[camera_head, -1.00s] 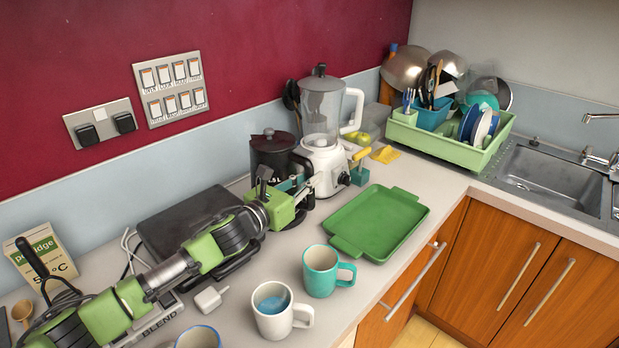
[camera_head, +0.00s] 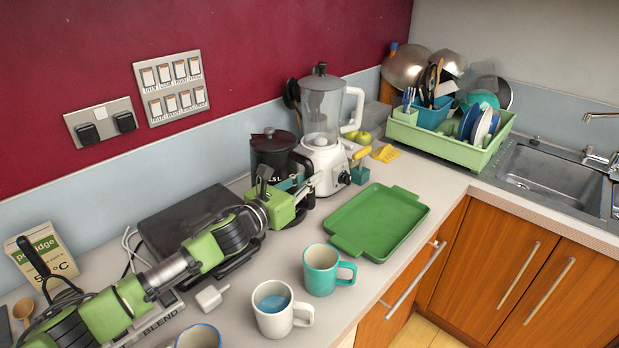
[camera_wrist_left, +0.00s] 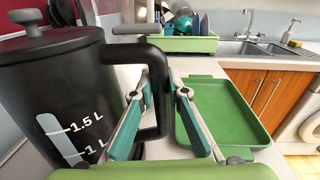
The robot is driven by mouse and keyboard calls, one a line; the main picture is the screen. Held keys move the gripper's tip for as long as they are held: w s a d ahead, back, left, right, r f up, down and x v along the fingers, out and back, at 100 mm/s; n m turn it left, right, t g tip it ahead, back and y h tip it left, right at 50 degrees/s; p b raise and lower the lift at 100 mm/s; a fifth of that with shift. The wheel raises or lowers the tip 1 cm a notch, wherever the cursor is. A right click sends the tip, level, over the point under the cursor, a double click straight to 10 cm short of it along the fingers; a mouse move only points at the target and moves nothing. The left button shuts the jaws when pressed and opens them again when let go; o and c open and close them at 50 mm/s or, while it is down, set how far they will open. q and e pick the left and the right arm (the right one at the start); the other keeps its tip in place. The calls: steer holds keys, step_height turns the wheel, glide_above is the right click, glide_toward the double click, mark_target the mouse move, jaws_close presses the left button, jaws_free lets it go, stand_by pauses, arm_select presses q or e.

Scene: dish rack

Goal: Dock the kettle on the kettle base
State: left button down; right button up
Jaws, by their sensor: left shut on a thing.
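The black kettle (camera_head: 270,153) stands upright behind my left gripper (camera_head: 301,188), left of the blender. In the left wrist view the kettle (camera_wrist_left: 55,90) fills the left side, with white litre marks and a water window. My left gripper (camera_wrist_left: 158,97) is shut on the kettle's black handle, with one finger on each side of it. A dark edge shows low under the gripper in the head view. I cannot tell whether it is the kettle base, nor whether the kettle touches it; the kettle's bottom is hidden. My right gripper is not in view.
The blender (camera_head: 322,130) stands close right of the kettle. A green tray (camera_head: 380,222), a teal mug (camera_head: 322,272) and a white mug (camera_head: 275,312) are nearer the front. A dark flat appliance (camera_head: 190,222) lies left. The green dish rack (camera_head: 450,148) is at the back right.

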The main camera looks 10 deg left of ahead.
arm_select(q)
steer(key=shift+f+b, duration=0.35)
steer(key=shift+b, duration=0.15)
steer(key=c, duration=2.2)
jaws_free()
steer(key=shift+c, duration=0.2)
steer(key=shift+s+f, duration=0.1)
steer(key=shift+f, duration=0.25)
steer(key=v, duration=1.1)
steer(key=shift+r, duration=0.2)
